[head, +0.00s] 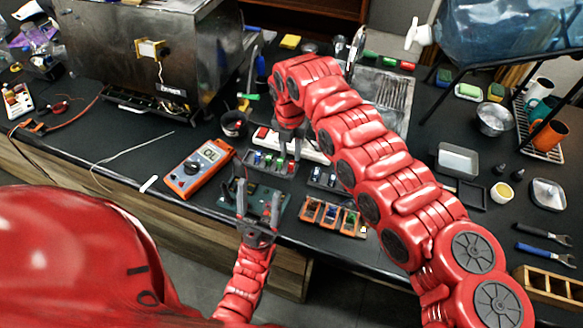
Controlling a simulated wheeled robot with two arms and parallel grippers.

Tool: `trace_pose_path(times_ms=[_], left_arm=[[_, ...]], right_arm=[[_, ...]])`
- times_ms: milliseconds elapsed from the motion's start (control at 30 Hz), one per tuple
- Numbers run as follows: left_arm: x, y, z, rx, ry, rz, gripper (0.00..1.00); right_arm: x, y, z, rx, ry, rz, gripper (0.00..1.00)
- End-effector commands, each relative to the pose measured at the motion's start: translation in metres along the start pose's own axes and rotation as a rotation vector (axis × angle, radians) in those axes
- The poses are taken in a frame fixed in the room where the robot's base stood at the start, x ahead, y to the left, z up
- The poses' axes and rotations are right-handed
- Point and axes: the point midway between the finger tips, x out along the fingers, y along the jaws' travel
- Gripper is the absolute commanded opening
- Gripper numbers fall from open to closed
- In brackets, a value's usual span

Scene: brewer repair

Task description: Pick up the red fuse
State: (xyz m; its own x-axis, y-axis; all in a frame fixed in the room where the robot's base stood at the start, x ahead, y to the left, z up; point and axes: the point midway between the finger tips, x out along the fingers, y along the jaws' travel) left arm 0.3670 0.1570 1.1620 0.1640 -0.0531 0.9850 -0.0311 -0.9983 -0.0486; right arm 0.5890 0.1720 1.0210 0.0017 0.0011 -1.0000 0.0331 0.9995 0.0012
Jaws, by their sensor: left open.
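Small coloured fuses stand in a dark fuse tray (248,164) at the middle of the bench. A small red piece, seemingly the red fuse (281,164), is at the tray's right part, too small to make out clearly. My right gripper (290,150) points down over the tray's right end, close to that piece, and my red arm hides part of it. I cannot tell whether its fingers touch or hold anything. My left gripper (259,203) is open and empty, its fingers pointing away over the green circuit board (279,208).
An orange multimeter (198,168) lies left of the board. An orange divided bin (333,217) sits on the right near the front edge. A power strip (312,149) lies behind the tray. The metal brewer (155,45) stands at back left.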

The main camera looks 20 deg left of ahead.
Motion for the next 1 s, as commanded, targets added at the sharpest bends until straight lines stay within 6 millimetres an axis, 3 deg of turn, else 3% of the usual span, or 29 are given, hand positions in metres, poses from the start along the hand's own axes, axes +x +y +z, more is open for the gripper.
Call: trace_pose_path(times_ms=[133, 233, 500, 700, 1000], left_arm=[[0.012, -0.001, -0.002, 0.000, 0.000, 0.000, 0.68], [0.006, 0.000, -0.001, 0.000, 0.000, 0.000, 0.68], [0.006, 0.000, -0.001, 0.000, 0.000, 0.000, 0.68], [0.006, 0.000, -0.001, 0.000, 0.000, 0.000, 0.68], [0.006, 0.000, -0.001, 0.000, 0.000, 0.000, 0.68]], right_arm=[[0.019, -0.004, -0.003, 0.001, 0.006, -0.003, 0.34], [0.040, -0.003, -0.003, 0.001, 0.004, -0.002, 0.34], [0.045, -0.004, -0.002, 0.002, 0.001, -0.001, 0.34], [0.045, -0.003, -0.002, 0.002, 0.001, -0.001, 0.00], [0.045, -0.003, -0.002, 0.001, 0.001, -0.001, 0.00]])
